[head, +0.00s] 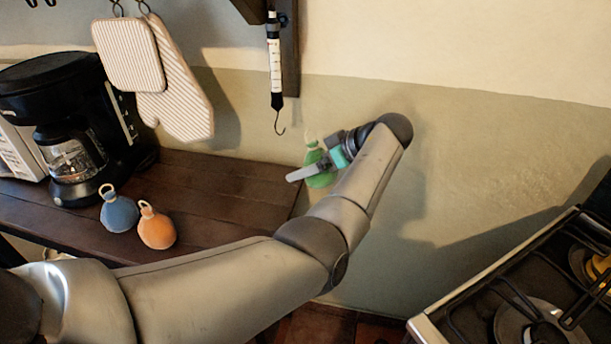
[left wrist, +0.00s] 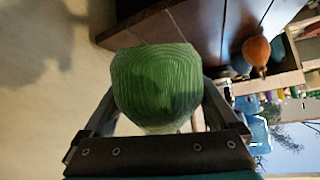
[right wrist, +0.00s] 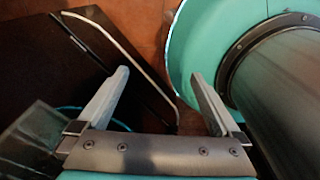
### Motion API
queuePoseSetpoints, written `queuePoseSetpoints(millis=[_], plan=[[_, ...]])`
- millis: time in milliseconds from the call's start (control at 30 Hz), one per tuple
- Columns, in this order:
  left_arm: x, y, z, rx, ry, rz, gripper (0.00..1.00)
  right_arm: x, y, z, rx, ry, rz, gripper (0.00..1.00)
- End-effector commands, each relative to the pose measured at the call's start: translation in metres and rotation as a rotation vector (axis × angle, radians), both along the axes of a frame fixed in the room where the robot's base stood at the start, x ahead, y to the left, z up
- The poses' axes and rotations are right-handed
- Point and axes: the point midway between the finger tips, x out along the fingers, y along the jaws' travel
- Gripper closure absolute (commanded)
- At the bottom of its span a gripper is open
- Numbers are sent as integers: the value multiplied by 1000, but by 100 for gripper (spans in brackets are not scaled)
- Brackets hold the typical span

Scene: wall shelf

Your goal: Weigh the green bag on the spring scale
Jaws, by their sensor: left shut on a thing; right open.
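The green bag (head: 320,170) has a pale loop (head: 310,138) at its top. My left gripper (head: 314,170) is shut on the green bag and holds it in the air past the shelf's right end. In the left wrist view the bag (left wrist: 157,85) fills the space between the fingers. The spring scale (head: 275,60) hangs from a dark wooden bracket, and its hook (head: 280,124) is empty. The bag's loop is below and to the right of the hook, apart from it. My right gripper (right wrist: 160,85) is open and empty in the right wrist view.
A blue bag (head: 119,212) and an orange bag (head: 156,228) stand on the wooden counter (head: 225,195). A coffee maker (head: 70,120) stands at the left. Striped oven mitts (head: 150,75) hang on the wall. A stove (head: 520,300) is at the lower right.

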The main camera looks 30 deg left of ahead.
Motion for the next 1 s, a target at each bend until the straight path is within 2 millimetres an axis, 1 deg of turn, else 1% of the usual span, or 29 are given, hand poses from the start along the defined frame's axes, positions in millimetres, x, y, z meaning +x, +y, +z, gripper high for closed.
queuePoseSetpoints(millis=[33,200,667,1000], plan=[[0,-1,3,-9,1,24,84,0,-1,-4,-1,0,0,0],[-3,-3,10,-26,7,74,84,0,-2,-7,-2,0,1,0],[-3,-3,13,-24,12,84,84,0,1,-7,2,0,0,0],[-7,13,13,-25,12,84,84,-1,6,7,7,2,-1,0]])
